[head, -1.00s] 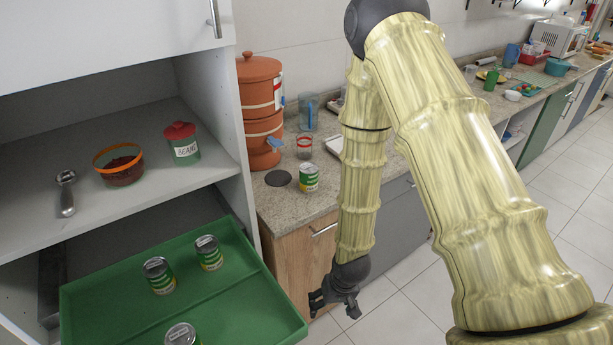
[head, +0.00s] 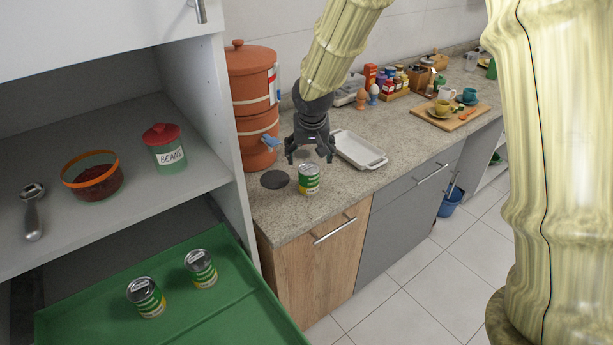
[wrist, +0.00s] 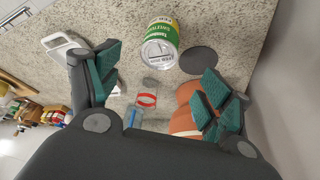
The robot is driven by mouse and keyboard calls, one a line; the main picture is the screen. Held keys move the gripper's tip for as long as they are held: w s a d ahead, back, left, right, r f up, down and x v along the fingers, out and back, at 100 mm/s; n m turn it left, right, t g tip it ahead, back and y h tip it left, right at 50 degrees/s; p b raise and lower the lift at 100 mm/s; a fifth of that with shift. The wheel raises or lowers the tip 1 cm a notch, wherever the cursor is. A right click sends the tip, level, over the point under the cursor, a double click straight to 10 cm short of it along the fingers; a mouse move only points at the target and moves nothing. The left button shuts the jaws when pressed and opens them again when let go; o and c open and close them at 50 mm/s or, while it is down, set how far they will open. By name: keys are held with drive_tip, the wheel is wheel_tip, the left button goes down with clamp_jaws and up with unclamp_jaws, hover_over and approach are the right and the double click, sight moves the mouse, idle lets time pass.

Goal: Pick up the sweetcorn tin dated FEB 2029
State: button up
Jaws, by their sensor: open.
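A green and yellow sweetcorn tin (head: 309,180) stands upright on the stone counter. In the wrist view this tin (wrist: 162,42) shows its silver lid with a date label too small to read surely. My gripper (head: 311,156) is open and empty, pointing down just above and behind that tin, apart from it. In the wrist view the fingers of my gripper (wrist: 158,72) are spread, with the tin beyond their tips. Two similar tins, a left one (head: 146,298) and a right one (head: 201,268), stand on the green tray; their lid dates are unreadable.
The green tray (head: 225,318) sits below a shelf holding a beans jar (head: 165,148), a glass bowl (head: 93,177) and a metal scoop (head: 33,212). A terracotta water filter (head: 254,100) stands left of my gripper, a white dish (head: 358,149) right. A dark disc (head: 275,179) lies beside the counter tin.

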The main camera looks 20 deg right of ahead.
sight(309, 169)
drive_tip(key=x, duration=0.4)
drive_tip(key=shift+w+d+p, duration=0.1)
drive_tip(key=shift+d+p, duration=0.15)
drive_tip(key=shift+p, duration=0.1)
drive_tip(key=shift+p+x, duration=1.05)
drive_tip(key=shift+x, duration=2.35)
drive_tip(key=shift+a, duration=0.15)
drive_tip(key=c, duration=1.3)
